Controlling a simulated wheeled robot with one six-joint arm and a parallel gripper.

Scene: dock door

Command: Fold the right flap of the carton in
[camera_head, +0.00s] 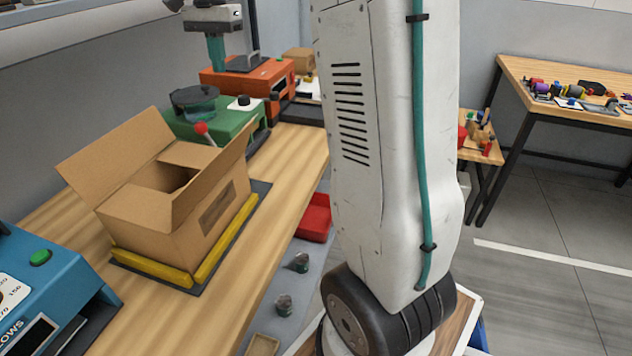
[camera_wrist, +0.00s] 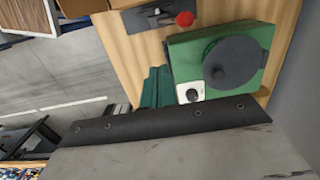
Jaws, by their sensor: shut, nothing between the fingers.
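The brown carton (camera_head: 150,232) sits on the bench in the head view, in a dark tray with yellow rails. Its right flap (camera_head: 212,178) stands up along the right side. Its left flap (camera_head: 115,155) stands up and leans outward. The far flap (camera_head: 192,154) and near flap (camera_head: 135,203) look folded inward, with a dark gap between them. My gripper (camera_head: 217,66) is behind and above the carton, its teal fingers pointing down, together and empty. The fingers also show in the wrist view (camera_wrist: 158,70). I cannot make out the carton in the wrist view.
A green machine (camera_head: 225,122) with a red knob (camera_head: 201,128) stands just behind the carton. An orange machine (camera_head: 240,85) is farther back. A blue machine (camera_head: 45,265) is at the near left. A red bin (camera_head: 316,218) lies below the bench edge.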

